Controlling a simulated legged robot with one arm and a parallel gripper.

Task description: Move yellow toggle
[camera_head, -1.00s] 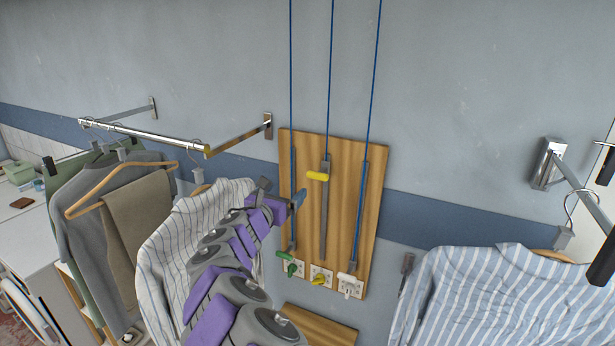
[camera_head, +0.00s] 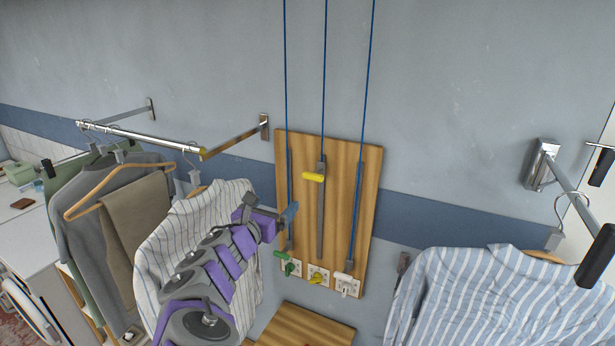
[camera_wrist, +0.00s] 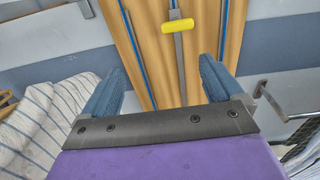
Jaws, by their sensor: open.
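A wooden board (camera_head: 340,215) on the wall carries three vertical sliders with blue cords. The middle slider has a yellow bar handle (camera_head: 313,177) near its top, also seen in the wrist view (camera_wrist: 167,27). Below it, a yellow knob (camera_head: 317,278) sits on a white plate at the board's bottom. My gripper (camera_head: 289,213) is in front of the board's left side, below and left of the yellow handle. In the wrist view my gripper (camera_wrist: 158,80) has its blue fingers wide apart with nothing between them; the yellow handle is beyond them, apart from both.
A green handle and knob (camera_head: 287,262) are low on the left slider, a white one (camera_head: 345,281) on the right. Hanging shirts flank the board: a striped shirt (camera_head: 190,240) left, a blue striped shirt (camera_head: 470,295) right. A wooden surface (camera_head: 305,328) is below.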

